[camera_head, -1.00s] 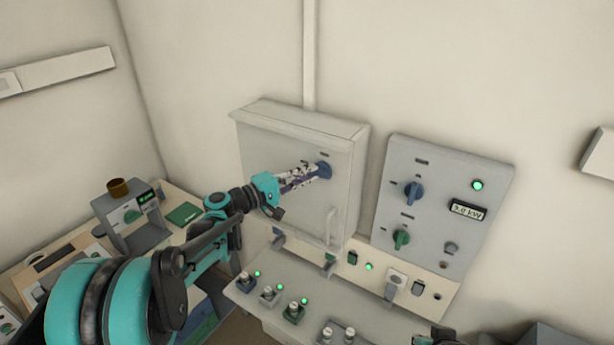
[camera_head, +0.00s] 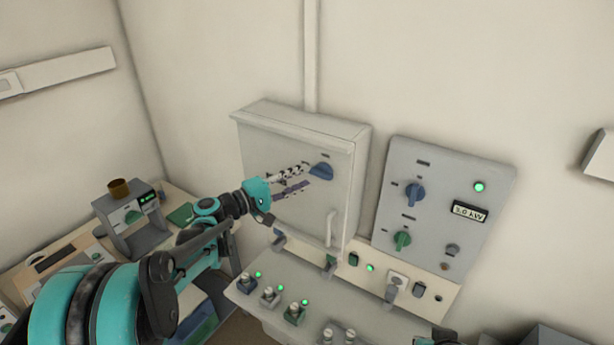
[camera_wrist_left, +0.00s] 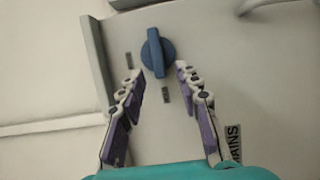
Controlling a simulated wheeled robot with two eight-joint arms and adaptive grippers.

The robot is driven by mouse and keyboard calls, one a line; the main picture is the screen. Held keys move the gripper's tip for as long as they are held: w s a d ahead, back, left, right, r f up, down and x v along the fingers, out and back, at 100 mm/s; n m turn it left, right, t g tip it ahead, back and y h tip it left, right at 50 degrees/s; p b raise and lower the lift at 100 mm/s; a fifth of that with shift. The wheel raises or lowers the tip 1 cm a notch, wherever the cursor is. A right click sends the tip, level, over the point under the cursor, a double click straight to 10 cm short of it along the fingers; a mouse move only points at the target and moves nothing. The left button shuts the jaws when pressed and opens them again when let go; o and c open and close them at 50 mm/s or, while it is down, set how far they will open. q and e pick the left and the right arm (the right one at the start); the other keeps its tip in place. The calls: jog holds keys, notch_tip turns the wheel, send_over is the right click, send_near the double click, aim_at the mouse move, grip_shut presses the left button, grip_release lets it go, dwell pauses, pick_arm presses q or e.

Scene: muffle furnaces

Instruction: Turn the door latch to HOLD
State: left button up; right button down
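The door latch is a blue rotary knob (camera_head: 321,171) on the front of the grey wall cabinet (camera_head: 285,215). In the left wrist view the knob (camera_wrist_left: 158,53) has its grip bar close to upright in the picture, roughly in line with the small dark label (camera_wrist_left: 165,95) below it. Another label (camera_wrist_left: 129,60) is left of it; neither is readable. My left gripper (camera_head: 306,177) is open and empty, with its fingers spread just short of the knob. A dark part at the bottom edge (camera_head: 442,335) may be my right gripper; its fingers are hidden.
A door handle (camera_head: 331,228) is low on the cabinet. A grey panel (camera_head: 440,255) with blue and green knobs is to the right. A bench panel with several switches and green lamps (camera_head: 305,302) lies below. Bench equipment (camera_head: 140,235) stands at left.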

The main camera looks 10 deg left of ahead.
pick_arm(q)
jog(key=v, duration=0.9)
jog(key=shift+s, duration=0.15)
jog(key=s+d+f+m+g+y+b, duration=0.35)
jog(key=s+d+f+y+b, duration=0.35)
jog(key=s+f, duration=0.55)
jog(key=s+a+f+m+y+b, duration=0.2)
jog(key=s+f+y, duration=0.1)
jog(key=s+f, duration=0.3)
jog(key=s+a+f+m+g+y+b, duration=0.1)
jog(key=s+a+f+m+y+b, duration=0.2)
jog(key=s+f, duration=0.4)
notch_tip(320, 180, down, 2)
jog(key=shift+a+g, duration=0.15)
jog(key=shift+g, duration=0.1)
